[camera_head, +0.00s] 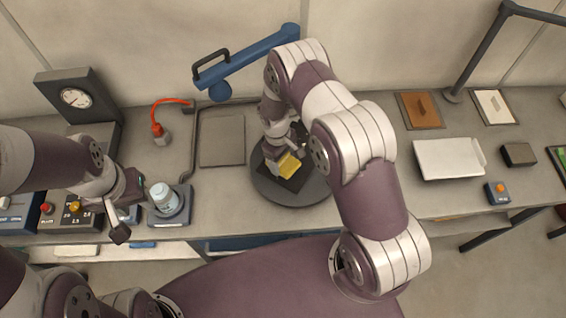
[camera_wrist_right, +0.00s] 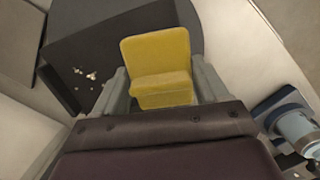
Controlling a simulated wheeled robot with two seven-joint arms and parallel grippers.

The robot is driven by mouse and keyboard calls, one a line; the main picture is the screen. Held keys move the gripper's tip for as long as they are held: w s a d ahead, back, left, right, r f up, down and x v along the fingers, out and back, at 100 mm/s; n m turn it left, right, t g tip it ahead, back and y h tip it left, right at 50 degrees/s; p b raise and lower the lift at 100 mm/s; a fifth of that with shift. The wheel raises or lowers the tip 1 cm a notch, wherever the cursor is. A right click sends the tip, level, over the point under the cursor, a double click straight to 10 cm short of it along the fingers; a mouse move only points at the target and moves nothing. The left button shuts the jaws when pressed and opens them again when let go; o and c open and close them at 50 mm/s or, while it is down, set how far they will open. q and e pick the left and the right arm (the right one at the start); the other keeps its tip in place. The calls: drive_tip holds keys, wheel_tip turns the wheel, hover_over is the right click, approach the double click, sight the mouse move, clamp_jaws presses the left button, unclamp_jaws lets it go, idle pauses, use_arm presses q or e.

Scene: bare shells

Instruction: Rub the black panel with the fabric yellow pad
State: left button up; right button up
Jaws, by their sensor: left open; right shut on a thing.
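The yellow fabric pad (camera_head: 290,165) is in my right gripper (camera_head: 283,157), over the black panel (camera_head: 272,178) on a round dark turntable. In the right wrist view the pad (camera_wrist_right: 158,62) sits between the two fingers of my right gripper (camera_wrist_right: 162,95), which is shut on it. The black panel (camera_wrist_right: 110,50) lies beneath, with several small pale crumbs (camera_wrist_right: 88,74) left of the pad. I cannot tell whether the pad touches the panel. My left gripper (camera_head: 130,205) is open and empty, beside a white-capped jar at the left.
The turntable (camera_head: 312,190) stands near the table's front edge. A grey tray (camera_head: 222,138) lies left of it, a blue arm with a black handle (camera_head: 248,60) behind. The jar (camera_head: 162,196) stands near my left gripper. A white tray (camera_head: 448,158) lies at the right.

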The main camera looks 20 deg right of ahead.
drive_tip(key=shift+r, duration=0.3)
drive_tip(key=shift+w+r, duration=0.1)
drive_tip(key=shift+r, duration=0.35)
wheel_tip(320, 180, up, 2)
drive_tip(key=shift+r, duration=0.1)
